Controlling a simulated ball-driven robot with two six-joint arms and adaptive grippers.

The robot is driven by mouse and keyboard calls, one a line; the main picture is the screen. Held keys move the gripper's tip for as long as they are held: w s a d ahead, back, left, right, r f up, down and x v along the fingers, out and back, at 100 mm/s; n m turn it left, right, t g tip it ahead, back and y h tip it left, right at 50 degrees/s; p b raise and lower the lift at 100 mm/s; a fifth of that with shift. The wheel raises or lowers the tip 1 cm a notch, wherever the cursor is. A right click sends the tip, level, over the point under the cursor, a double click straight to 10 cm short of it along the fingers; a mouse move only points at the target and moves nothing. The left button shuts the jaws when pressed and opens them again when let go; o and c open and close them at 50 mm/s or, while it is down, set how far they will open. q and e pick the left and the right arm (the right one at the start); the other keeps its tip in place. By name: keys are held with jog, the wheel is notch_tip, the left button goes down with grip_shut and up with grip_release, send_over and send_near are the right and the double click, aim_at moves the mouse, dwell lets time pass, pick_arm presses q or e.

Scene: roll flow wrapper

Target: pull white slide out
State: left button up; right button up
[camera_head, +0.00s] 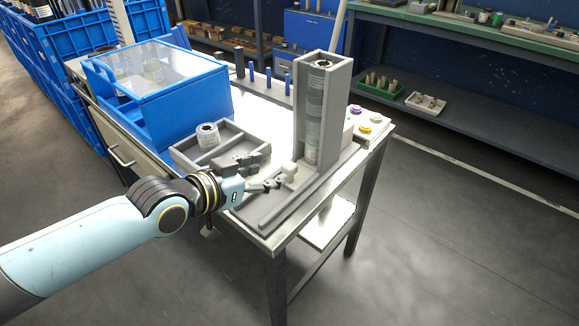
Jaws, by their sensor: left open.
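The white slide (291,172) is a small pale block with a knob, low at the front left of the grey upright tower. The tower (340,110) holds a stack of clear rolls (313,125). My left gripper (279,180) comes in from the left and is open, with its fingertips close to the slide's knob. I cannot tell whether they touch it. The slide sits at the upper end of a grey track (290,205) that runs toward the table's front edge. My right gripper is not in view.
A grey divided tray (180,157) with one roll (207,135) lies behind my gripper. A blue bin with a clear lid (160,100) stands at the table's left. Coloured buttons (364,128) are right of the tower. Floor to the right is clear.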

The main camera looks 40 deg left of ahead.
aim_at(287, 166)
pick_arm(q)
jog(key=b+x, duration=0.2)
jog(key=x, duration=0.6)
jog(key=shift+w+f, duration=0.2)
jog(key=shift+d, duration=0.1)
jog(key=shift+c, duration=0.3)
grip_shut()
